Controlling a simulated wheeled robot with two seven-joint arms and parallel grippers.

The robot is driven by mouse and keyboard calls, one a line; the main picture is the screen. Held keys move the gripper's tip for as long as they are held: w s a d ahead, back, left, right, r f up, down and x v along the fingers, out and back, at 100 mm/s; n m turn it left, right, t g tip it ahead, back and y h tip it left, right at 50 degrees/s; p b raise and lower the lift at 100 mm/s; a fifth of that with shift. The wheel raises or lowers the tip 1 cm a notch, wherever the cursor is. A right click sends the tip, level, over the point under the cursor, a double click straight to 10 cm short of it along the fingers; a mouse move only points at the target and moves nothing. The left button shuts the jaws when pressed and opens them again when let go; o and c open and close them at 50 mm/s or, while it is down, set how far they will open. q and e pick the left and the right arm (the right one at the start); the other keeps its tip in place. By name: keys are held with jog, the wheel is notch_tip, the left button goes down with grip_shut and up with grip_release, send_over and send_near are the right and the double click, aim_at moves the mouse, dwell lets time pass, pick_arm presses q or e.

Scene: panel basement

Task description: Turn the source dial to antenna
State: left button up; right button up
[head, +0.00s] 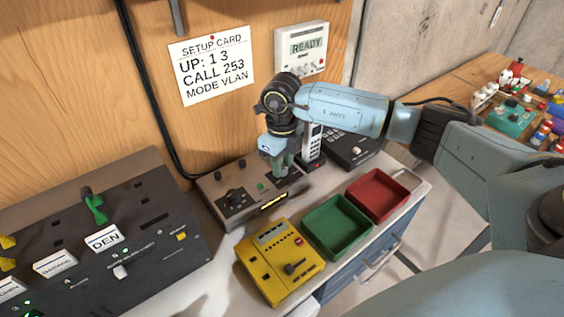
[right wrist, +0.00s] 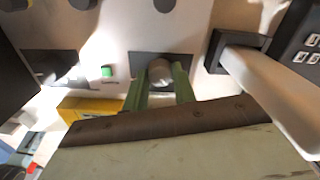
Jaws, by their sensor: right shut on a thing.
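The source dial (right wrist: 160,72) is a round grey knob on a dark square plate, seen in the right wrist view. It belongs to the grey-brown box (head: 226,205) against the wooden wall, which also carries black knobs and a lit yellow display. My right gripper (head: 284,165) reaches down onto the right part of this box. In the right wrist view its green fingers (right wrist: 161,88) are shut on the dial, one on each side. The dial's pointer and label cannot be read, and the gripper hides the dial in the head view. My left gripper is not in view.
A yellow box (head: 268,248) with a black lever stands in front. A green tray (head: 322,247) and red tray (head: 398,208) are to its right. A handset (head: 313,146) stands close behind the gripper. A large dark panel (head: 150,200) fills the left.

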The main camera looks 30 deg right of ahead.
jog(key=m, duration=0.8)
jog(key=shift+r+p, duration=0.1)
jog(key=shift+p, duration=0.25)
jog(key=m+p, duration=0.1)
jog(key=m, duration=0.3)
jog(key=shift+m, duration=0.3)
jog(key=shift+m+p, duration=0.6)
jog(key=shift+m, duration=1.3)
jog(key=o, duration=1)
